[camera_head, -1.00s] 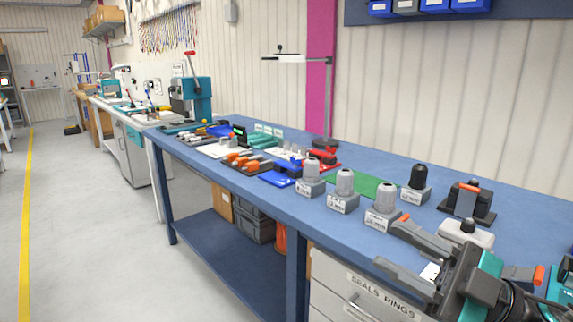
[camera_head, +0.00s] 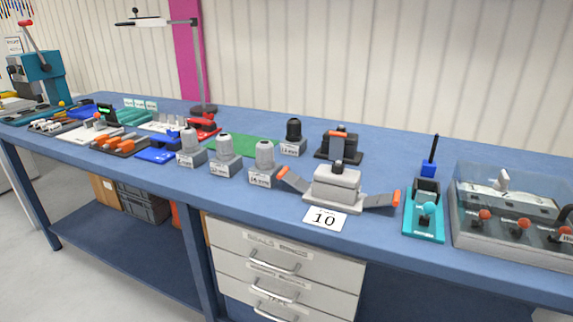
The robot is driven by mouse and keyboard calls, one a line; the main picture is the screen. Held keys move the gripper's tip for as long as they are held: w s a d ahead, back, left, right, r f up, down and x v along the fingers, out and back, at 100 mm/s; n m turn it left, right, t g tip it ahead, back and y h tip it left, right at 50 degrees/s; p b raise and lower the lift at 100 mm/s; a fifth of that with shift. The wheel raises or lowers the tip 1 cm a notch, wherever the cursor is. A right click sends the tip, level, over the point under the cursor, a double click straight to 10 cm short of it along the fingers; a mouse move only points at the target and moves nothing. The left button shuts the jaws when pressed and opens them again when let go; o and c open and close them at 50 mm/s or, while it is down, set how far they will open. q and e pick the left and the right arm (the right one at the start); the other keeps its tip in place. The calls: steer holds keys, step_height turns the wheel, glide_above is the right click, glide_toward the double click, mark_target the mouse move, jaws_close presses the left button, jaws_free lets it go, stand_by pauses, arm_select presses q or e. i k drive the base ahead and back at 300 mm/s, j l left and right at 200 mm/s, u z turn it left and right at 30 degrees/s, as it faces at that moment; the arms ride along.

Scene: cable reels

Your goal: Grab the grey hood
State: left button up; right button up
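A light grey hood (camera_head: 337,182) with a small dark knob on top sits on the bench behind a white card reading 10 (camera_head: 325,219). Grey levers with orange tips spread out on its left and right. Three smaller rounded grey pieces (camera_head: 226,147) stand on labelled grey blocks to its left; I cannot tell from the picture alone which grey piece the task names. Neither of my grippers shows in this view, and nothing touches the grey pieces.
Behind the hood are a black piece on a block (camera_head: 293,130) and a dark clamp with an orange handle (camera_head: 338,142). To the right are a teal fixture (camera_head: 424,222) and a clear box of switches (camera_head: 480,240). A lamp stand (camera_head: 198,70) rises at the back. Bare blue bench lies in front.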

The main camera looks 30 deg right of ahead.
mark_target(335, 174)
steer(key=i+j, duration=0.3)
steer(key=i, duration=0.15)
steer(key=i+j+z, duration=0.5)
steer(key=z, duration=0.7)
